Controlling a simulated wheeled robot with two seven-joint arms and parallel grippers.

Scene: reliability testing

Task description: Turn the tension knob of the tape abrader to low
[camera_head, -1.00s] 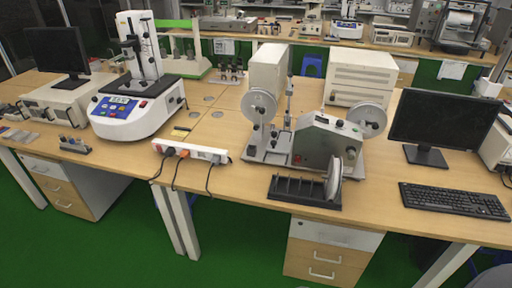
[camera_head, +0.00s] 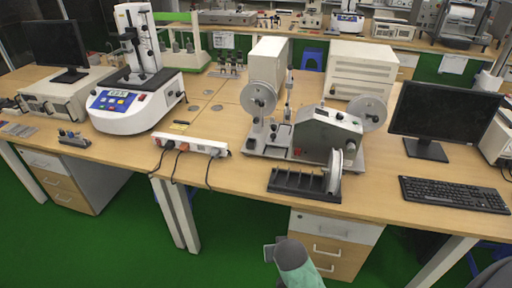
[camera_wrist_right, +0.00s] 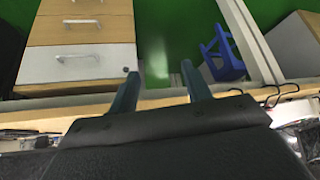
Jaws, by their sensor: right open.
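The tape abrader (camera_head: 314,137) stands on the wooden table right of centre in the head view, with a grey housing, a left reel (camera_head: 258,99) and a right reel (camera_head: 367,113). A grey-green part of my arm shows at the bottom of the head view, well below the abrader. My left gripper is not in view.
A black rack (camera_head: 297,183) stands in front of the abrader. A white power strip (camera_head: 191,145) with cables lies to its left. A monitor (camera_head: 438,117) and keyboard (camera_head: 454,194) are to its right. Drawers (camera_wrist_right: 78,50) and a blue stool (camera_wrist_right: 222,54) are below the table.

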